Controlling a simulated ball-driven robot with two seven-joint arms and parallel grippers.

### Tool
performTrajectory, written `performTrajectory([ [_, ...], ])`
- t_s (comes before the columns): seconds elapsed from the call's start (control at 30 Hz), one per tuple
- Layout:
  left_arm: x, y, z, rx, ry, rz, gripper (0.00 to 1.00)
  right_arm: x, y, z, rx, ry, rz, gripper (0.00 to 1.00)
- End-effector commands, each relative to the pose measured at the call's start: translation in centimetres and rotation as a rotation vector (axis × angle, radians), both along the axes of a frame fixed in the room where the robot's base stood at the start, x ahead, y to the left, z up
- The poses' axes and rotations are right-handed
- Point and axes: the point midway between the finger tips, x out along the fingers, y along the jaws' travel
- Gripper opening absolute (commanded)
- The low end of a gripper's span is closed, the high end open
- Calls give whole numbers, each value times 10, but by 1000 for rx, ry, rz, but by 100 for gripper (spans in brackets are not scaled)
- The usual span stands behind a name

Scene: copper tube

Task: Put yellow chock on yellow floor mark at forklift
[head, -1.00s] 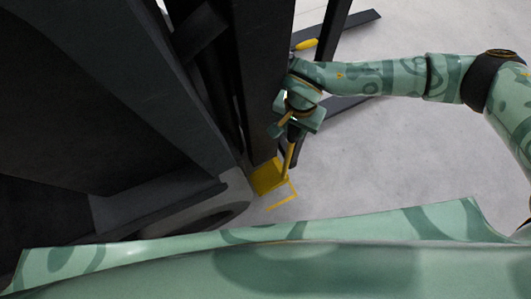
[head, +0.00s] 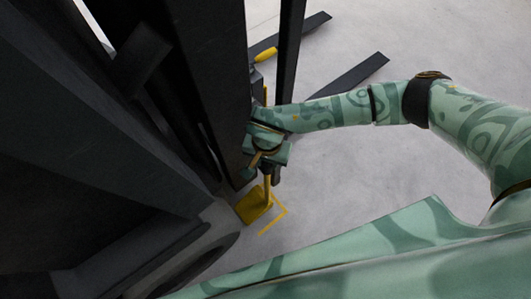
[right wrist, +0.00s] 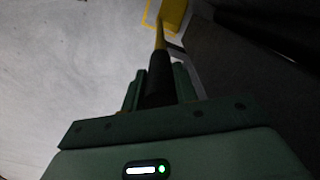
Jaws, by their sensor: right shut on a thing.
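The yellow chock (head: 254,206) is at the floor beside the forklift's wheel, at the lower end of a yellow pole with a black grip (right wrist: 159,80). My right gripper (head: 266,168) is shut on that grip, above the chock; it also shows in the right wrist view (right wrist: 158,92). The yellow floor mark (head: 274,224) is a thin outline; its visible corner lies just right of and below the chock. The chock hides the rest of the mark. I cannot tell whether the chock touches the floor. In the right wrist view the chock (right wrist: 174,14) is at the top edge. My left gripper is out of view.
The dark forklift (head: 190,60) fills the left side, with its wheel (head: 190,255) close to the chock. Its forks (head: 350,74) lie low at the upper right. Another yellow piece (head: 266,54) shows near the mast. Grey floor to the right is open.

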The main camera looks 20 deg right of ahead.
Motion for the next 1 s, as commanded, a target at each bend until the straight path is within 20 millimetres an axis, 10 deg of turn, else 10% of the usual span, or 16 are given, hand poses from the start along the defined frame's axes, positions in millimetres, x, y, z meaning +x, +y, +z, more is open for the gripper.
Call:
performTrajectory([
  [0.33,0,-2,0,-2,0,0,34,3,2,1,7,-13,2,0],
  [0.37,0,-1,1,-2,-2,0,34,1,0,-1,1,-7,1,34],
  [0.43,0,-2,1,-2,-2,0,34,1,0,-1,1,-7,1,51],
  [0.77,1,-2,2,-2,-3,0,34,2,1,3,3,-8,2,51],
  [1.0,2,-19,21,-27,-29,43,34,3,1,55,3,-17,2,51],
])
